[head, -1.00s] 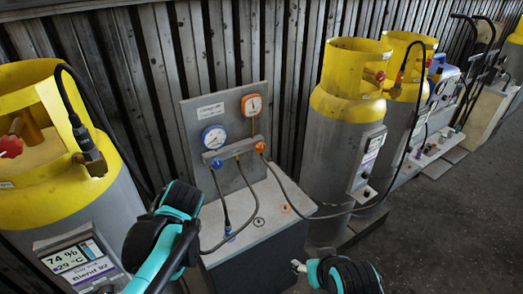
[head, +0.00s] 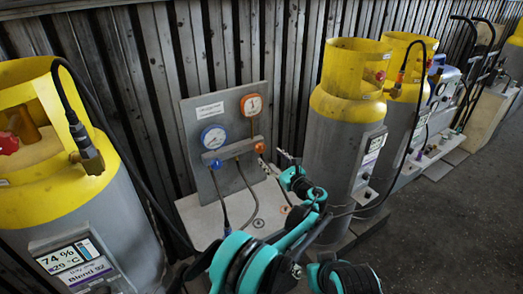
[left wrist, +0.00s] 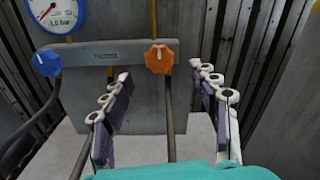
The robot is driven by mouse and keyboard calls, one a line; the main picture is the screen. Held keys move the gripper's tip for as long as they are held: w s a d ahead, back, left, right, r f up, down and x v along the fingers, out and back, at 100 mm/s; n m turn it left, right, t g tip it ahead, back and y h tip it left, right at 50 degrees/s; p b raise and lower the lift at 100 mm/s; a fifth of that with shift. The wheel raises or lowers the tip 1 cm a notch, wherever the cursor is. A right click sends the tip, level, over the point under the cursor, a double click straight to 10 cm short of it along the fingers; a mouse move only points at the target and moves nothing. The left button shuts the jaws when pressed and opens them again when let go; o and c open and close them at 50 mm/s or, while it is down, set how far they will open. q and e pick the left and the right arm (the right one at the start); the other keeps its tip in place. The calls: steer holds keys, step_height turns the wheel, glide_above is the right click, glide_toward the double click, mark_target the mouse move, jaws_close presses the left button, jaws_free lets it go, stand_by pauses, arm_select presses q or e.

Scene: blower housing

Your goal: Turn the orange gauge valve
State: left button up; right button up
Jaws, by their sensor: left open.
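The orange gauge valve (head: 259,147) is a small lobed knob on the right end of the grey manifold bar, below the orange-rimmed gauge (head: 251,105). In the left wrist view the orange valve (left wrist: 160,58) shows between and beyond my fingertips. My left gripper (head: 272,157) is open and empty, just in front and to the right of the valve in the head view. Its two fingers (left wrist: 160,72) stand wide apart, one on each side of the knob, with no contact visible. My right gripper (head: 297,270) shows only as a small pale tip at the bottom; its jaws are unclear.
A blue valve (head: 215,163) sits on the bar's left end, below a blue-rimmed gauge (head: 213,138). Dark hoses hang from the bar over the pale bench top (head: 197,216). Yellow-topped grey cylinders stand left (head: 90,215) and right (head: 335,125).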

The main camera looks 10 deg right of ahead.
mark_target(262, 149)
arm_select(q)
steer(key=b+x, duration=0.1)
steer(key=x, duration=0.6)
steer(key=shift+w+a+b, duration=0.15)
steer(key=shift+w+b, duration=0.1)
steer(key=shift+b, duration=0.1)
steer(key=c, duration=1.2)
